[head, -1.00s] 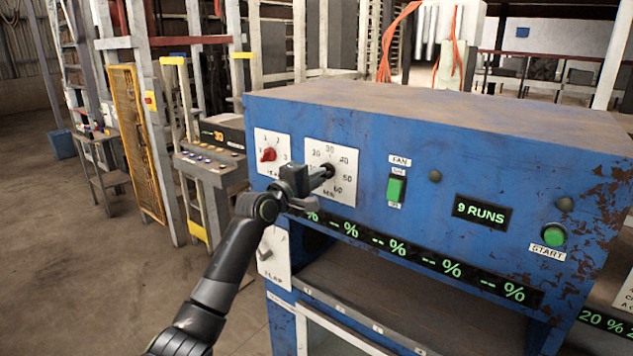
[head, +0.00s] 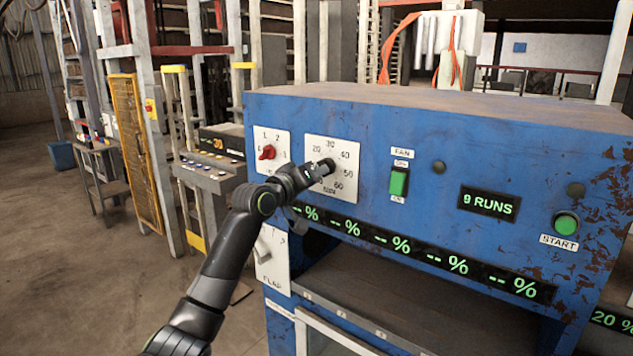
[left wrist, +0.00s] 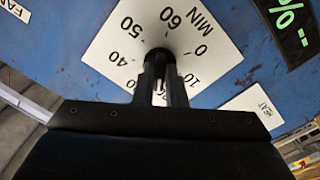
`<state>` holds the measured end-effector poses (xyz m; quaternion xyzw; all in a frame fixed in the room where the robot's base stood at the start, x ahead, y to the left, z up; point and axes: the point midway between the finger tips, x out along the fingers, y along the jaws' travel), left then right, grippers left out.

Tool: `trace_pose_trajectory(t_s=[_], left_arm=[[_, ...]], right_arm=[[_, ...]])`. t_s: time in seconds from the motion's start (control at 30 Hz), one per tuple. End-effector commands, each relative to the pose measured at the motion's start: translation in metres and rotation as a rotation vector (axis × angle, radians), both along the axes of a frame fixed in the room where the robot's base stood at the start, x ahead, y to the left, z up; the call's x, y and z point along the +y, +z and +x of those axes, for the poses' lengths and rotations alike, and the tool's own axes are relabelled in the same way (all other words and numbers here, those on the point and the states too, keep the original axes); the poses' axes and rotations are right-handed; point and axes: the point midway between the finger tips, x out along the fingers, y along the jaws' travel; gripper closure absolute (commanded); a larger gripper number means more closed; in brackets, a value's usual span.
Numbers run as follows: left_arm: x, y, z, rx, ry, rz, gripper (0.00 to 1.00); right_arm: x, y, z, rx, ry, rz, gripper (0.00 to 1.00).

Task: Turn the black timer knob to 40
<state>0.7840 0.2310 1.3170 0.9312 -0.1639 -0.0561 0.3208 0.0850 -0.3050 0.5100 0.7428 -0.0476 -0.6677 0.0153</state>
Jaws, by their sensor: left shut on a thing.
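The black timer knob (head: 328,164) sits in the middle of a white dial plate (head: 347,151) on the blue panel. The plate carries minute numbers up to 60. My left gripper (head: 318,170) reaches the knob from the lower left and is shut on it. In the left wrist view, the two dark fingers (left wrist: 161,78) pinch the knob (left wrist: 159,57) from both sides, and the plate (left wrist: 118,45) appears rotated, with 60 at the top and 40 at the left. The knob's pointer is hidden by the fingers, so its setting cannot be read. My right gripper is not in view.
A red knob (head: 267,152) is left of the dial. A green FAN switch (head: 398,182), a runs display (head: 488,202) and a green START button (head: 566,224) are to the right. A strip of percent displays (head: 400,245) runs below, above an open bay.

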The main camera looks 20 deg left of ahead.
Motion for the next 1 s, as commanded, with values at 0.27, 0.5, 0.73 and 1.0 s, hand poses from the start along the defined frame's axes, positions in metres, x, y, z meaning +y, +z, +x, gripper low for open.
trace_pose_trajectory(t_s=[0.27, 0.5, 0.73, 1.0], left_arm=[[0.001, -0.005, 0.001, -0.086, 0.0, 0.248, 1.0], [0.002, -0.005, 0.001, -0.164, 0.0, 0.462, 1.0], [0.003, -0.006, 0.001, -0.237, -0.002, 0.667, 1.0], [0.004, -0.006, 0.002, -0.325, -0.002, 0.908, 1.0]], right_arm=[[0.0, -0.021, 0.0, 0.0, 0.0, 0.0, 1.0], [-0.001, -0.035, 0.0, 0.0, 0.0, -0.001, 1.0], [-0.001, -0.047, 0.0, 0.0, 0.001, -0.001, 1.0], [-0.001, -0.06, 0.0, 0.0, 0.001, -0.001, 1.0]])
